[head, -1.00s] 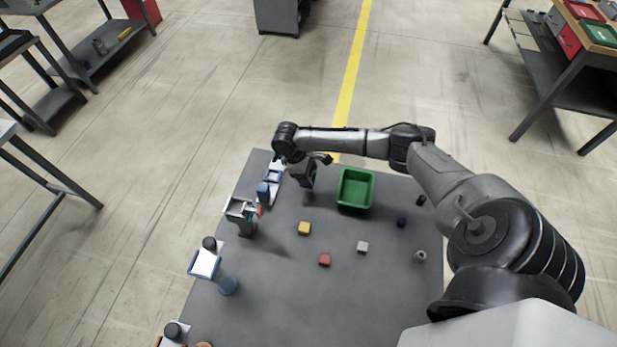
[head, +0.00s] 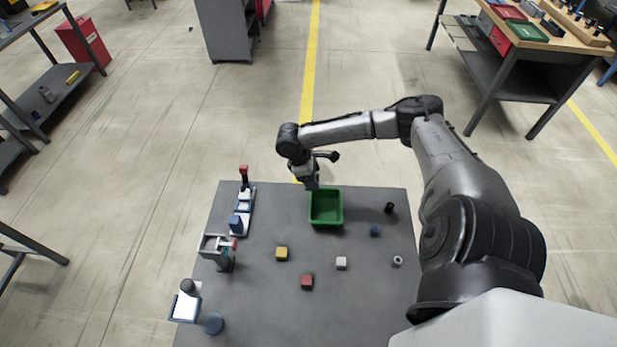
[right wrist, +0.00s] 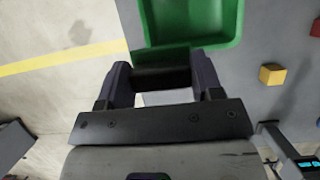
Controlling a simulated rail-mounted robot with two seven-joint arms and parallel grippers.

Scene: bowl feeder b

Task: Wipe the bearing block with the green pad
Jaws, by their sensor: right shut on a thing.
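My right gripper (head: 312,183) hangs beside the far left rim of the green bin (head: 341,222), near the table's back edge. In the right wrist view its fingers (right wrist: 162,80) are shut on a dark, green-edged piece, the green pad (right wrist: 162,56), with the green bin (right wrist: 190,42) just beyond. I cannot tell for sure which thing is the bearing block. A small grey block (head: 341,263) lies at the table's middle right, and a grey ring-like part (head: 398,261) lies farther right. Both are well away from the gripper. My left gripper is not in view.
The dark table (head: 265,310) also bears a yellow block (head: 281,253), a red block (head: 307,282) and a small blue part (head: 374,231). Blue and grey fixtures (head: 217,247) line its left side, one with a red-topped handle (head: 244,171). The front middle is clear.

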